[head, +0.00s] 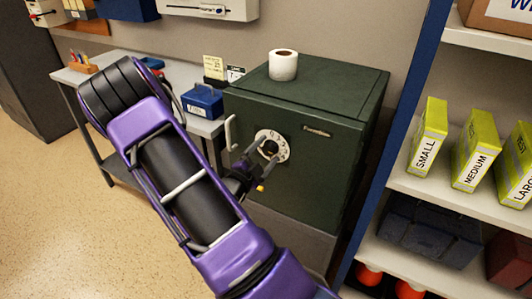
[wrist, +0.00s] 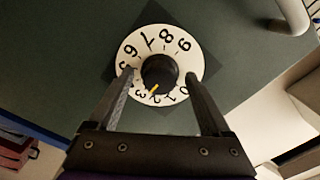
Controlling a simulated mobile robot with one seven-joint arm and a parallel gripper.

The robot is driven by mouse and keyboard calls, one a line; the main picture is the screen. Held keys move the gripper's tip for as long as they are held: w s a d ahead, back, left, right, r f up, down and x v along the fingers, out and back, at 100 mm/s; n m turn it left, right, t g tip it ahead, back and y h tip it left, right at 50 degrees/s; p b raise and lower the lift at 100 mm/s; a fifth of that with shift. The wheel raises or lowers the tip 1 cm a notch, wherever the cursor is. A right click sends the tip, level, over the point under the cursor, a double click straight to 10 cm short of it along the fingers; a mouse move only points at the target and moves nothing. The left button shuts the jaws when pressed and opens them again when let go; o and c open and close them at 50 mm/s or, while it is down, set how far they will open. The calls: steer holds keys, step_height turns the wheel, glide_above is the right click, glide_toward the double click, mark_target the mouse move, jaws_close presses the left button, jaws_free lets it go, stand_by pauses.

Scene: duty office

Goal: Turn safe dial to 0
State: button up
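The green safe (head: 335,150) stands against the wall with a white numbered dial (head: 284,152) on its front. In the wrist view the dial (wrist: 190,57) has a round black knob (wrist: 160,70) at its centre. An orange pointer mark on the knob lies toward the 2, close to the 3. My gripper (wrist: 158,76) is open, with one finger on each side of the knob and gaps between. The fingertips overlap the dial's edges in the picture; I cannot tell if they touch it. In the head view my gripper (head: 258,168) is in front of the dial and partly hides it.
The safe's pale handle (head: 231,131) is left of the dial, and it shows at the wrist view's top right (wrist: 292,18). A paper roll (head: 283,66) stands on the safe. A blue-edged shelf (head: 465,196) with yellow boxes is at right; a table (head: 90,76) is at left.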

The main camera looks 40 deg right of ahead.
jaws_close()
steer(key=shift+n, duration=0.4)
steer(key=n+b, duration=0.1)
steer(key=n, duration=0.2)
steer(key=shift+n, duration=0.4)
steer(key=n, duration=0.4)
steer(key=shift+a+n, duration=0.1)
steer(key=shift+n, duration=0.2)
steer(key=n+p, duration=0.1)
steer(key=n, duration=0.3)
steer(key=shift+n, duration=0.3)
steer(key=n+p, duration=0.1)
steer(key=n, duration=0.3)
steer(key=shift+p, duration=0.3)
